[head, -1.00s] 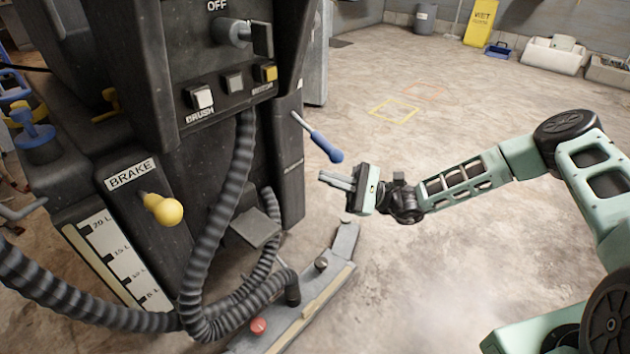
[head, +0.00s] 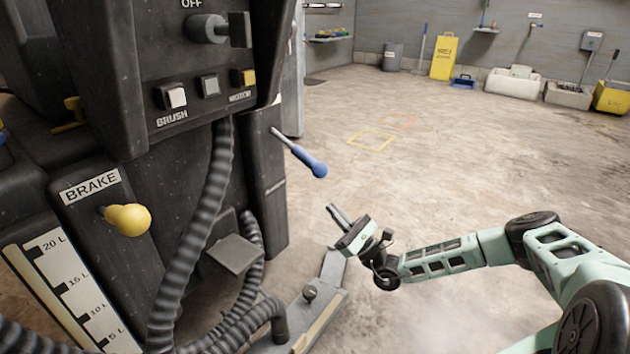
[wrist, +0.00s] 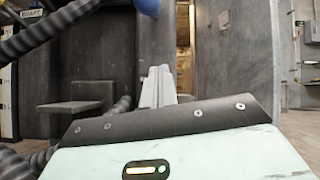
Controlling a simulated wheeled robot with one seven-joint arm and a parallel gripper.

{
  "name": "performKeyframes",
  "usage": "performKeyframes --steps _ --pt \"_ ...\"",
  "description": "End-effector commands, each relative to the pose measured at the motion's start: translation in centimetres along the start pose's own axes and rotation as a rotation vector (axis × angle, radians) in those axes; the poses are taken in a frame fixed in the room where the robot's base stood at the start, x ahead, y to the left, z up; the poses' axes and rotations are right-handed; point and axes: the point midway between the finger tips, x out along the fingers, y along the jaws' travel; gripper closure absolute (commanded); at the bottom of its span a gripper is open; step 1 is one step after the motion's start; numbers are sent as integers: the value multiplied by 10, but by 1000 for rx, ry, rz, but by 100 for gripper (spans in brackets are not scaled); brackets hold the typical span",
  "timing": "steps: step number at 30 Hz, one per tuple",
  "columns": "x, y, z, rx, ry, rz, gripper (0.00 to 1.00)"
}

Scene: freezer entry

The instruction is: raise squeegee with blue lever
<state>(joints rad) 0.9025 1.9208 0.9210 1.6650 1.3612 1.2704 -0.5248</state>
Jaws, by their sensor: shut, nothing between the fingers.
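In the wrist view the blue grip (wrist: 148,8) shows at the top edge, above my gripper's fingers (wrist: 157,82). The squeegee (head: 310,308) is the long grey bar low behind the machine, near the floor; its left part is hidden by hoses.
A yellow brake knob (head: 128,219), a grey pedal (head: 235,253) and ribbed hoses (head: 193,240) are on the machine left of my gripper. Open concrete floor lies to the right. A yellow sign (head: 444,56) and sinks (head: 513,83) stand at the far wall.

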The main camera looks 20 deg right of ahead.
Motion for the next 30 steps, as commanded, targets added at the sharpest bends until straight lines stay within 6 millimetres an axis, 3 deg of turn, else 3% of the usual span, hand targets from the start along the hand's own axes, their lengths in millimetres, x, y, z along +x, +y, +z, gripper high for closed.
performKeyframes --steps 5,17,19,24,30 --pt "15 0 0 -1 -2 3 100" --pt "93 1 -1 -1 -2 5 100" --pt "104 0 6 0 -2 3 100" --pt "108 0 30 1 -1 3 100" --pt "109 1 39 0 0 2 100"
